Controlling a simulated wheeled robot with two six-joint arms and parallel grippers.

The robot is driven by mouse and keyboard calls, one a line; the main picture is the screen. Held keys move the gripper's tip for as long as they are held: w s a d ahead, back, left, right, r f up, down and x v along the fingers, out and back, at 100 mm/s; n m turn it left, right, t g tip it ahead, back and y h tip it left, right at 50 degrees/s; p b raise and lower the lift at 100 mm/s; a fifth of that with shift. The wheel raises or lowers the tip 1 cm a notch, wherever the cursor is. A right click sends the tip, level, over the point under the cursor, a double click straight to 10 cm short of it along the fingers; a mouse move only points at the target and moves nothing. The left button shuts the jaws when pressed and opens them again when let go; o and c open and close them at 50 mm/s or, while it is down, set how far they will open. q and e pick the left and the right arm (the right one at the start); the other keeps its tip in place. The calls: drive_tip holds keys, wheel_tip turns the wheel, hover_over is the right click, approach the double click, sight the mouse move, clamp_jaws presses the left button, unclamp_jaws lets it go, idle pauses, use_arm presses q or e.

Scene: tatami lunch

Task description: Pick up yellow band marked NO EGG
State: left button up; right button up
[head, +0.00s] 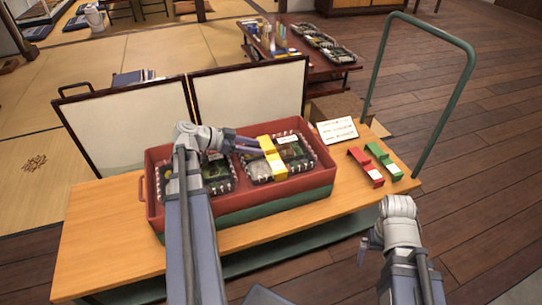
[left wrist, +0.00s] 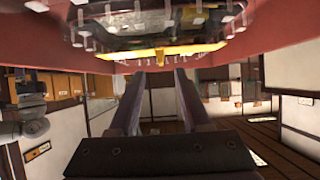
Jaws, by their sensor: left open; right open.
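The yellow band (head: 271,157) lies across the right-hand bento box (head: 291,152) in the red crate (head: 245,197). Its lettering cannot be read here. My left gripper (head: 252,147) reaches in from the left, low over the crate, with its fingertips close to the band. In the left wrist view my left gripper (left wrist: 160,78) is open, and the yellow band (left wrist: 160,52) shows just beyond the fingertips, with nothing between the fingers. My right gripper (head: 394,255) is off the table's front right, apart from everything; its fingers show only partly.
A red band (head: 366,168) and a green band (head: 383,160) lie on the wooden table (head: 110,235), right of the crate. A written card (head: 337,131) stands behind them. A green rail (head: 465,90) rises at the table's right end. Two framed panels (head: 250,90) stand behind the crate.

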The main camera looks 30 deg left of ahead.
sight(270, 149)
use_arm(q)
drive_tip(key=b+x, duration=0.2)
drive_tip(key=x, duration=0.3)
drive_tip(key=shift+w+f+b, duration=0.1)
drive_tip(key=shift+b, duration=0.2)
clamp_jaws()
